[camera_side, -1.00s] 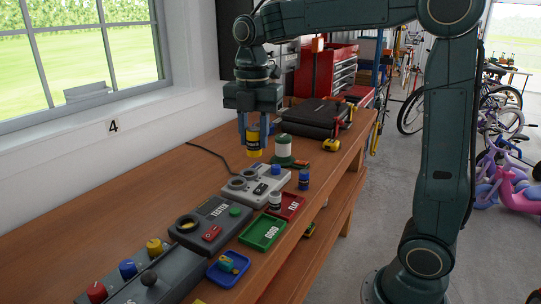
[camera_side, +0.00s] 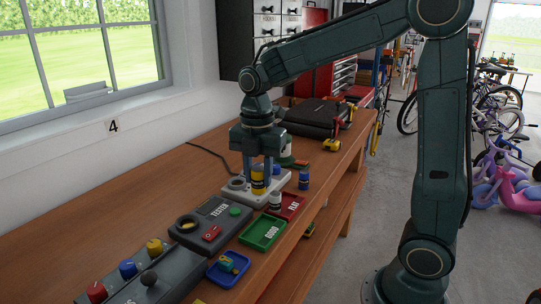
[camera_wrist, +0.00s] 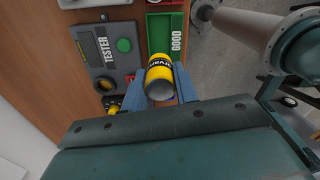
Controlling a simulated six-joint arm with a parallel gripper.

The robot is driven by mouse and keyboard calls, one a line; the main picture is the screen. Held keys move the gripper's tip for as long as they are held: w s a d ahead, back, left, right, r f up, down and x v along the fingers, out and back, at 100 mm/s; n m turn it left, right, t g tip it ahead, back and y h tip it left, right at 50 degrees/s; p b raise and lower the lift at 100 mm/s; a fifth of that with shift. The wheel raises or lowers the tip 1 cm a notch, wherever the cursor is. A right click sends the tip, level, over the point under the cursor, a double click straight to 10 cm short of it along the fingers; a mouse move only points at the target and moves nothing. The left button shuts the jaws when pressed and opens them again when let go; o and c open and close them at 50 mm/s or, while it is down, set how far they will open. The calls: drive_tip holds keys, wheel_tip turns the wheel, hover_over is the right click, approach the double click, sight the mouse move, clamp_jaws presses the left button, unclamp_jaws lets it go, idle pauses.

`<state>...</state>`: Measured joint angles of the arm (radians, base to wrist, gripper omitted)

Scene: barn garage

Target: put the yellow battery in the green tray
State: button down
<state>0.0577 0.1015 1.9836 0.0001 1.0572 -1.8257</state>
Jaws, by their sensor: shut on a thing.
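The yellow battery (camera_side: 258,184) is upright between the blue fingers of my gripper (camera_side: 260,178). In the wrist view the battery (camera_wrist: 159,78) shows between my fingertips (camera_wrist: 160,92), yellow with a dark band. The green tray (camera_side: 246,241), marked GOOD, lies on the bench nearer the camera, apart from the battery. It looks empty, and also shows in the wrist view (camera_wrist: 151,50).
The grey tester (camera_side: 192,241) with a red switch and green button lies left of the tray. The red FLAT tray (camera_side: 297,208) with a white battery at its edge is behind it. A blue battery (camera_side: 303,181) stands to the right. A blue tray (camera_side: 219,277) is in front.

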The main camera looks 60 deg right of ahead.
drive_tip(key=shift+f, duration=5.85)
drive_tip(key=shift+f, duration=0.1)
drive_tip(key=c, duration=1.1)
unclamp_jaws()
wheel_tip(320, 180, up, 12)
drive_tip(key=shift+r, duration=0.1)
